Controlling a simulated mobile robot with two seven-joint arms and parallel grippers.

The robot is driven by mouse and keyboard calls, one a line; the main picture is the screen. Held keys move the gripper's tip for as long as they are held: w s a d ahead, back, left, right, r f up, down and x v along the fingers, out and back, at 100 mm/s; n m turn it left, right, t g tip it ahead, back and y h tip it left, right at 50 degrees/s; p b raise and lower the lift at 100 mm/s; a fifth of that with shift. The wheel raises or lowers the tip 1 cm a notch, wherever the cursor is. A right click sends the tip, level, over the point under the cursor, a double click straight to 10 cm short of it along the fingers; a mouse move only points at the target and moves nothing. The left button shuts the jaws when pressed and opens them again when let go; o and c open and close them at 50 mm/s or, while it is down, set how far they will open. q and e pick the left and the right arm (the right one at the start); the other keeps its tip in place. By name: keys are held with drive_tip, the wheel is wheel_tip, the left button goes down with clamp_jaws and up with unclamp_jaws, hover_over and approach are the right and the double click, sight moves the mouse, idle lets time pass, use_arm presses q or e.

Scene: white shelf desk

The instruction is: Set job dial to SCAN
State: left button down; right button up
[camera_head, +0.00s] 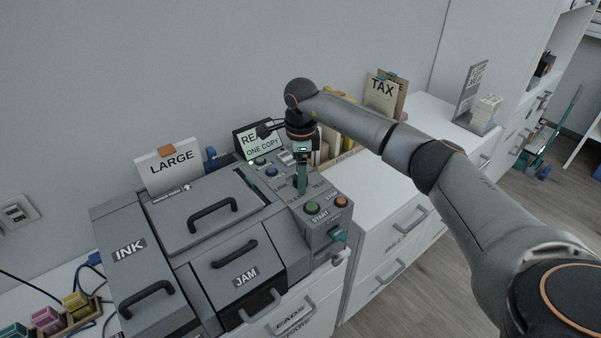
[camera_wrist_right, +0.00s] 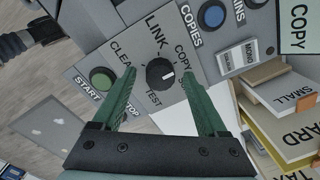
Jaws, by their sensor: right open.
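The job dial (camera_wrist_right: 160,74) is a round black knob with a white pointer mark, on the copier's grey control panel. In the right wrist view the mark lies on the knob's right side, roughly towards a label starting with S that a finger partly hides. CLEAN, COPY, TEST and LINK also show around the dial. My right gripper (camera_wrist_right: 158,72) has green fingers, open, one on each side of the dial; I cannot tell whether they touch it. In the head view my right gripper (camera_head: 301,188) points down over the panel and hides the dial. My left gripper is not in view.
The green START button (camera_head: 312,208) and orange STOP button (camera_head: 341,202) sit close to the gripper. A display (camera_head: 262,142) reads READY, ONE COPY. Blue buttons are beside the dial. A LARGE paper tray (camera_head: 170,167) stands at left; folders (camera_head: 383,95) stand behind my right arm.

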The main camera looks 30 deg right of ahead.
clamp_jaws()
idle(0.4)
drive_tip(key=shift+m, duration=0.4)
drive_tip(key=shift+r+m+p, duration=0.1)
drive_tip(key=shift+m+p, duration=0.45)
drive_tip(key=shift+m, duration=0.45)
drive_tip(key=m+p, duration=0.1)
drive_tip(key=m, duration=0.2)
drive_tip(key=shift+a+m, duration=0.1)
drive_tip(key=shift+m, duration=0.3)
drive_tip(key=m+p, duration=0.1)
drive_tip(key=m, duration=0.5)
drive_tip(key=shift+w+g+p, duration=0.1)
drive_tip(key=shift+g+p, duration=0.2)
drive_tip(key=shift+p, duration=0.1)
unclamp_jaws()
